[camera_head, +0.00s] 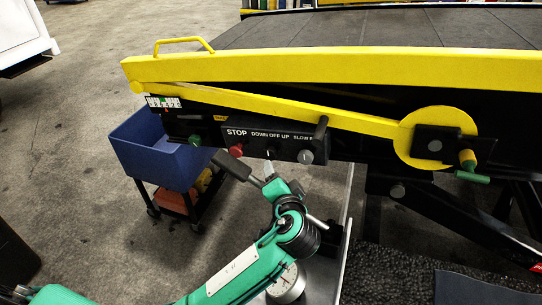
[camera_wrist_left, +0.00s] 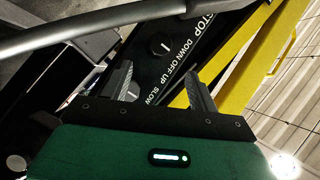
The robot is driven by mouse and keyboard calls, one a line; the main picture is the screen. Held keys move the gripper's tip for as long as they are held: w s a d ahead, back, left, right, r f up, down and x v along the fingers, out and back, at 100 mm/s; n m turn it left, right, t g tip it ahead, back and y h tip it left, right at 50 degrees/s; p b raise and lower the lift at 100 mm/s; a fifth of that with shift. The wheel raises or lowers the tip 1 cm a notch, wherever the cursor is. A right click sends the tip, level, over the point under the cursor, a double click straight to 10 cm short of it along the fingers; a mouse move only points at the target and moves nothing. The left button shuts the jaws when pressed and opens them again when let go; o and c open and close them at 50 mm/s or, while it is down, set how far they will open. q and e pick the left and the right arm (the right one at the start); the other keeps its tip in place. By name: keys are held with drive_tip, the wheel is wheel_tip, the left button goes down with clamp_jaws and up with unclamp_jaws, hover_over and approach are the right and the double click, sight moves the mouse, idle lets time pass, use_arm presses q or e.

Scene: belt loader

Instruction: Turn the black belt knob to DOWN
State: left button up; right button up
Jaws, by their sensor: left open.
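The black belt knob (camera_head: 270,152) sits on the dark control panel under the words DOWN OFF UP, between the red STOP button (camera_head: 236,151) and a knob (camera_head: 306,156) under SLOW. In the left wrist view the black knob (camera_wrist_left: 159,46) is round with a white mark that seems to point toward OFF. My left gripper (camera_head: 256,172) is just below the panel in the head view. In the left wrist view my left gripper (camera_wrist_left: 160,84) has its fingers apart and empty, with the knob beyond the gap, apparently untouched. My right gripper is not in view.
A yellow rail (camera_head: 330,72) runs above the panel, with a yellow lever arm (camera_head: 290,107) just over it. A green knob (camera_head: 195,140) is left of STOP. A blue bin (camera_head: 150,150) on a cart stands left.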

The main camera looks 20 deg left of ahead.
sight(270, 156)
use_arm(q)
drive_tip(key=p+x, duration=0.2)
drive_tip(key=x, duration=0.7)
drive_tip(key=shift+w+a+p, duration=0.1)
drive_tip(key=shift+w+p, duration=0.1)
drive_tip(key=shift+p, duration=0.15)
drive_tip(key=shift+w+a+f, duration=0.2)
drive_tip(key=shift+w, duration=0.2)
drive_tip(key=c, duration=1)
